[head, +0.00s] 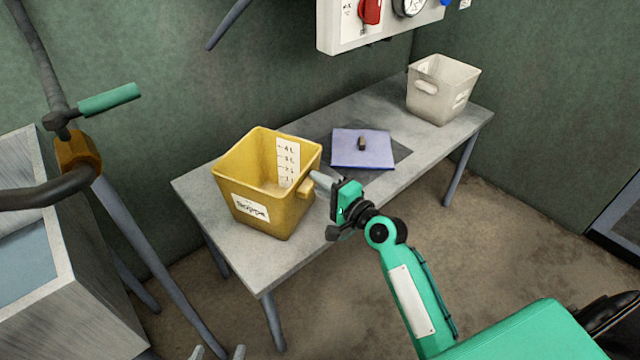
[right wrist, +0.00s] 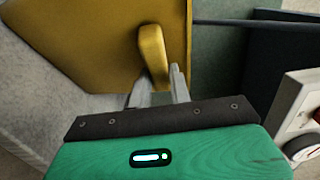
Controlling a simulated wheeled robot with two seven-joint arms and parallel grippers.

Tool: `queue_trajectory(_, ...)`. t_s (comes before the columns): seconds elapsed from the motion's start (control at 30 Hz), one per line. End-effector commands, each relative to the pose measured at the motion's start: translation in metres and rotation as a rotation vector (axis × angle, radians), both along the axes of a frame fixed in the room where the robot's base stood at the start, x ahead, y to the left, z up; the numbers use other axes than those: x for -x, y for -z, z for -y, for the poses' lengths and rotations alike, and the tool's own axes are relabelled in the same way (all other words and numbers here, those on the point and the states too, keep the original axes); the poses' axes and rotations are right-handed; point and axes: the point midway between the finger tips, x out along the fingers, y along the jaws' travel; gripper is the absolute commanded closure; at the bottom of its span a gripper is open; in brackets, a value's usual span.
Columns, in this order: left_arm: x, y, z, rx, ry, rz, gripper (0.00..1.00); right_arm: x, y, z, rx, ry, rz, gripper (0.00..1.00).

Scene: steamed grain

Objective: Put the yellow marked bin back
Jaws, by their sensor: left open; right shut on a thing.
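The yellow bin (head: 257,200) has a white label on its front and a white measuring scale inside. It is upright at the left end of the grey table (head: 235,255); I cannot tell whether its base touches the top. My right gripper (head: 318,184) is shut on the bin's side handle (head: 305,188). In the right wrist view the fingers (right wrist: 163,88) close around the handle (right wrist: 152,55), beside the yellow wall (right wrist: 85,45).
A purple square lid (head: 350,150) with a small knob lies mid-table on a dark patch. A white bin (head: 442,90) stands at the table's far right end. A panel with gauges (head: 385,20) hangs above. A grey metal box (head: 95,275) stands at left.

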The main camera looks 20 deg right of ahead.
Motion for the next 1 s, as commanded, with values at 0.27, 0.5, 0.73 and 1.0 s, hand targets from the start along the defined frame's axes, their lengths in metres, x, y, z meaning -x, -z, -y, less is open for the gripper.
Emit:
queue_trajectory(0.27, -0.003, -0.003, 0.000, 0.005, -0.003, 0.020, 0.33, 0.000, 0.002, 0.000, 0.000, 0.000, 0.000, 0.59)
queue_trajectory(0.5, -0.003, -0.003, 0.000, 0.004, -0.004, 0.019, 0.33, 0.000, 0.001, 0.000, 0.000, 0.000, 0.000, 0.59)
queue_trajectory(0.73, 0.000, 0.001, 0.000, -0.008, 0.002, -0.014, 0.33, 0.015, 0.001, 0.006, 0.003, 0.000, -0.002, 0.59)
queue_trajectory(1.0, 0.001, 0.002, -0.004, -0.025, 0.002, -0.039, 0.33, 0.061, 0.001, 0.025, 0.003, -0.001, -0.003, 0.59)
